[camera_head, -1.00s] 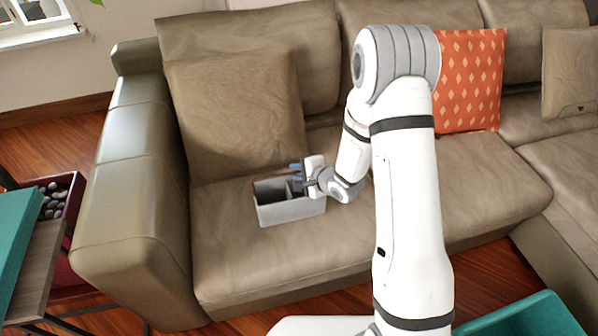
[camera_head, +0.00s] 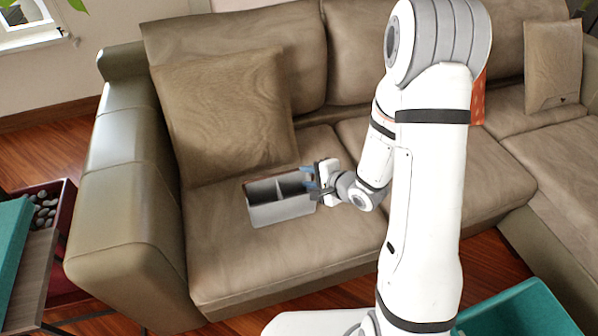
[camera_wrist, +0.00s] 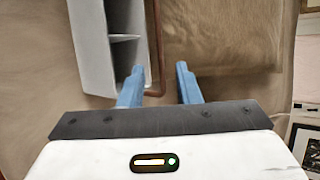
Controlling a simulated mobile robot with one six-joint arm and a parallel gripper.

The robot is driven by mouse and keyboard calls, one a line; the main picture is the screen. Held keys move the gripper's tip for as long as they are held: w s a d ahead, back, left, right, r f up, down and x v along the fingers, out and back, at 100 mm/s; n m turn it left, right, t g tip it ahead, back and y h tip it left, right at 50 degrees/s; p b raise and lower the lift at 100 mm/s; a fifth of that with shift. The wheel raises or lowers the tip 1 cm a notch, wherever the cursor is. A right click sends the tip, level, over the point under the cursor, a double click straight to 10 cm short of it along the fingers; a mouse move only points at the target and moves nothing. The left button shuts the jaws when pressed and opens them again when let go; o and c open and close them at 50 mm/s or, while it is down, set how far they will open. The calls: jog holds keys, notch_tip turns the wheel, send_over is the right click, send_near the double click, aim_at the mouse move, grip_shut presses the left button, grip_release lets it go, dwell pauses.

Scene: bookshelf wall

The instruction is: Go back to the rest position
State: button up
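My gripper (camera_head: 310,182) is beside the right end of a grey divided box on the sofa seat.
The brown sofa (camera_head: 330,235) fills the middle, with a brown cushion (camera_head: 225,115) behind the box. An orange cushion (camera_head: 478,100) is mostly hidden by my arm. A dark red box of stones (camera_head: 50,205) and teal surface (camera_head: 12,235) stand left. A teal bin (camera_head: 525,310) is lower right.

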jog(key=shift+v, duration=0.85)
jog(key=s+d+r+n+g+h+p, duration=0.15)
jog(key=d+r+n+h+p, duration=0.6)
jog(key=r, duration=0.85)
jog(key=s+d+r+n+g+p, duration=0.1)
jog(key=s+r+n+g+p, duration=0.3)
jog(key=s+r, duration=1)
jog(key=s+n, duration=0.1)
jog(key=s, duration=0.3)
jog(key=shift+d+r+g, duration=0.35)
jog(key=shift+d, duration=0.05)
jog(key=shift+s, duration=0.15)
